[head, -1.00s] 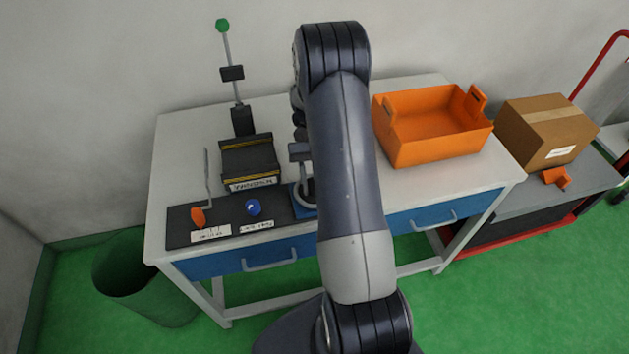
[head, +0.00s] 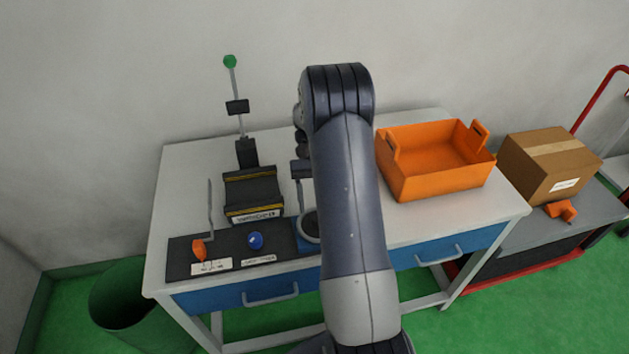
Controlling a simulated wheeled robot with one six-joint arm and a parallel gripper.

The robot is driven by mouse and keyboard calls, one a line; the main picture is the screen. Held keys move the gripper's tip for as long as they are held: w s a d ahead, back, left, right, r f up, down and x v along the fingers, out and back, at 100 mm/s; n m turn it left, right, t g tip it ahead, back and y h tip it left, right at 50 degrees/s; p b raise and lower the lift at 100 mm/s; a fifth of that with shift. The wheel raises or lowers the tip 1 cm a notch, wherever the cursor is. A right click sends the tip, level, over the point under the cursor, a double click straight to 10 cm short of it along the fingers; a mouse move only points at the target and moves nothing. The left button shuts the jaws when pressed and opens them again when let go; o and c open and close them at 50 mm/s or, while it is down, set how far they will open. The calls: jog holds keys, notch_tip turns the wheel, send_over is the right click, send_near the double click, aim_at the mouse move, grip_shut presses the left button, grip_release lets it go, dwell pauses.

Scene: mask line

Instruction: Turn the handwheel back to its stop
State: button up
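The handwheel (head: 309,226) shows as part of a grey ring at the right end of the black panel on the table. A blue base shows beside it, and my arm hides its right side. My gripper (head: 300,190) is mostly behind my arm. A dark part and a thin grey piece of it show just above the wheel. I cannot tell whether it touches the wheel or whether its fingers are open or shut.
A tall green-tipped lever (head: 230,62) stands behind. An orange crate (head: 440,181) is at the right, near a cardboard box (head: 550,163).

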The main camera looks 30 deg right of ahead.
jog(key=v, duration=0.7)
jog(key=shift+s, duration=0.1)
dwell(0.4)
jog(key=x, duration=1)
jog(key=shift+s+a+f+p, duration=0.15)
jog(key=shift+s+f+p, duration=0.1)
jog(key=shift+f+p, duration=0.1)
